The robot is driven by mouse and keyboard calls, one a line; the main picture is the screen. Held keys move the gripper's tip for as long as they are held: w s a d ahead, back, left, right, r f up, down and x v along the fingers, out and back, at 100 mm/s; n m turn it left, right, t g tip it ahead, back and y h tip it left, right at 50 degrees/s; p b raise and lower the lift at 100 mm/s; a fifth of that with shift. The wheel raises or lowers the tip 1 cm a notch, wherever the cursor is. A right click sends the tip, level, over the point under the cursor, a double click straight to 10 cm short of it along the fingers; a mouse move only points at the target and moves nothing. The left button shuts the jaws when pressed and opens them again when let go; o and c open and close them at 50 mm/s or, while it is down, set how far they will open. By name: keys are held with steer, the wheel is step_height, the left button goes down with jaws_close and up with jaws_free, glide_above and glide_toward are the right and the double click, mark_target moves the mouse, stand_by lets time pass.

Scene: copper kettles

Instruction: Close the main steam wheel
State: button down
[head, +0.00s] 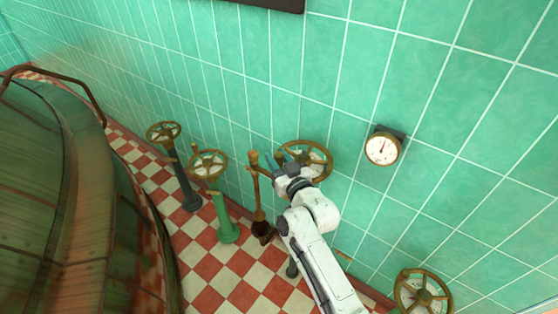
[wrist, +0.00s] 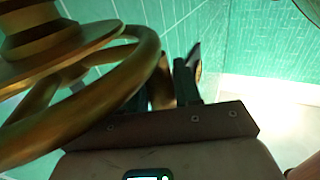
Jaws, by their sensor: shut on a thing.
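A brass handwheel (head: 326,167) stands in front of the tiled wall, at the middle of the head view. My gripper (head: 279,165) is at the left side of its rim and shut on it. In the wrist view, the wheel (wrist: 85,112) fills the left side, with its hub at the top left. The rim runs in between the fingers of my gripper (wrist: 165,88). No label shows which wheel is the main steam wheel. My wrist and arm hide the wheel's lower part and most of its stand.
Handwheels on a dark post (head: 187,190) and a green post (head: 222,215) stand to the left. A brass lever (head: 256,190) is close beside my gripper. Another wheel (head: 424,300) is at lower right. A gauge (head: 382,149) hangs on the wall. A large kettle (head: 60,200) fills the left.

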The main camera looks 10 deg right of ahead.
steer(key=shift+w+a+r+m+h+p, duration=0.1)
steer(key=shift+w+a+m+h+p, duration=0.45)
steer(key=shift+h, duration=0.45)
stand_by(1.6)
